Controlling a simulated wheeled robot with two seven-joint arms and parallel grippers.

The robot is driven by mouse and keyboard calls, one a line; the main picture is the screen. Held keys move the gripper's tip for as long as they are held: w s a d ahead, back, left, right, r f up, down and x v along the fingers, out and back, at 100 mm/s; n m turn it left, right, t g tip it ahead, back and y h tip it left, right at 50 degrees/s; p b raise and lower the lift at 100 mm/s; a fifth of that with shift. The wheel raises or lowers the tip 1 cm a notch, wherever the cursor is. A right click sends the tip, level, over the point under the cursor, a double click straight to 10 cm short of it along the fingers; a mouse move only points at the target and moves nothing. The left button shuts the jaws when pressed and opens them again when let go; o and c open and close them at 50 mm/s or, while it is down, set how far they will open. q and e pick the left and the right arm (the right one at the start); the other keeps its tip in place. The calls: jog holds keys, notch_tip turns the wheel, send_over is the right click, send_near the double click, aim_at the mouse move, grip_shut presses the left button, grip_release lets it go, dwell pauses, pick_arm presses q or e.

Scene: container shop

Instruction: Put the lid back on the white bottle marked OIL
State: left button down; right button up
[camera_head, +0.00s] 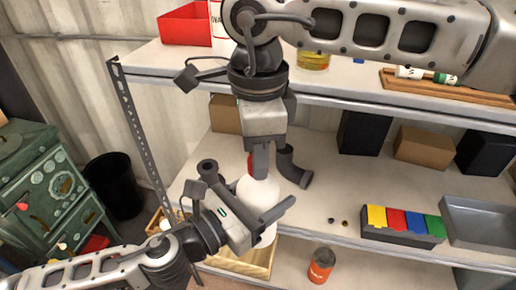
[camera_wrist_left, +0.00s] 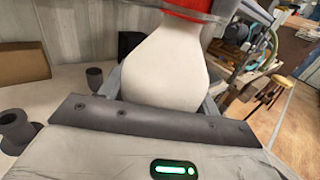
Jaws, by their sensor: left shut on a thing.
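The white bottle (camera_head: 258,193) is upright at the front of the middle shelf, and its body fills the centre of the left wrist view (camera_wrist_left: 165,70). No OIL marking shows. My left gripper (camera_head: 265,212) is shut around its body. A red lid (camera_wrist_left: 190,12) is at the bottle's top in the left wrist view, cut by the picture's edge; a sliver of red shows in the head view (camera_head: 250,162). My right gripper (camera_head: 261,163) points down at the bottle's top, a grey finger in front of the red. Its grip and the lid's seating are unclear.
A dark grey elbow pipe (camera_head: 290,166) stands close right of the bottle, and another dark fitting (camera_head: 207,172) close left. The upper shelf (camera_head: 345,80) overhangs behind. Coloured boxes (camera_head: 402,221) and a grey tray (camera_head: 480,220) lie right. An orange can (camera_head: 321,265) is below.

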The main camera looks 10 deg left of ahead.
grip_shut()
jog(key=shift+m, duration=0.9)
jog(key=o, duration=0.9)
grip_release()
jog(key=shift+r, duration=0.1)
notch_tip(320, 180, up, 12)
jog(key=shift+f, duration=0.1)
